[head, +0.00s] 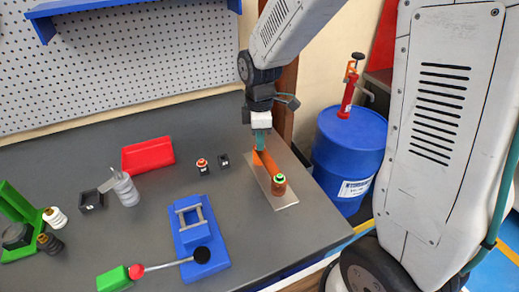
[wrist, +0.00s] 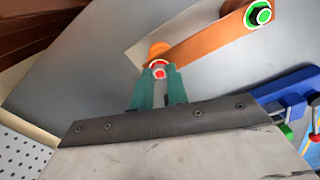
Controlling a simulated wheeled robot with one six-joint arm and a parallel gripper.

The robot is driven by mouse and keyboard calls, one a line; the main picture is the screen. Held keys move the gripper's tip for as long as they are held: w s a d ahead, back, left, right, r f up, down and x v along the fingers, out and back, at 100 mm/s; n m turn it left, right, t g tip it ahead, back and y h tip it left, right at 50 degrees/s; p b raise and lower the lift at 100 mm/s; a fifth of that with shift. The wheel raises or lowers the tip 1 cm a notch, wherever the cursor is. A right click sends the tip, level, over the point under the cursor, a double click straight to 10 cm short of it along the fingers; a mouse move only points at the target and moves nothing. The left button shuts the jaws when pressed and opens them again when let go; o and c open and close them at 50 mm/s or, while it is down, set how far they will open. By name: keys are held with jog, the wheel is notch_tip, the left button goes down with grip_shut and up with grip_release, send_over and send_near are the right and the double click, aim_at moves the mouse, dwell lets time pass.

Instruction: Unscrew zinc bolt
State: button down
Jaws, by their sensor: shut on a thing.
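An orange bar (head: 265,161) lies on a pale metal plate (head: 287,197) at the right of the table. It also shows in the wrist view (wrist: 207,42). My gripper (head: 260,149) points down at the bar's far end. In the wrist view its teal fingers (wrist: 160,76) are shut on a bolt with a red centre and white ring (wrist: 159,66). The fingers hide its lower part. Which bolt is zinc I cannot tell.
A blue bending tool (head: 189,235) with a long handle stands left of the plate. Small black holders (head: 224,160), one with a red-topped piece (head: 202,164), and a red bin (head: 148,154) are behind it. A blue drum (head: 343,145) stands beyond the table's right edge.

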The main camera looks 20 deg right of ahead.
jog(key=shift+n, duration=0.4)
jog(key=n, duration=0.5)
jog(key=shift+n, duration=0.4)
jog(key=n, duration=0.6)
jog(key=shift+n, duration=0.3)
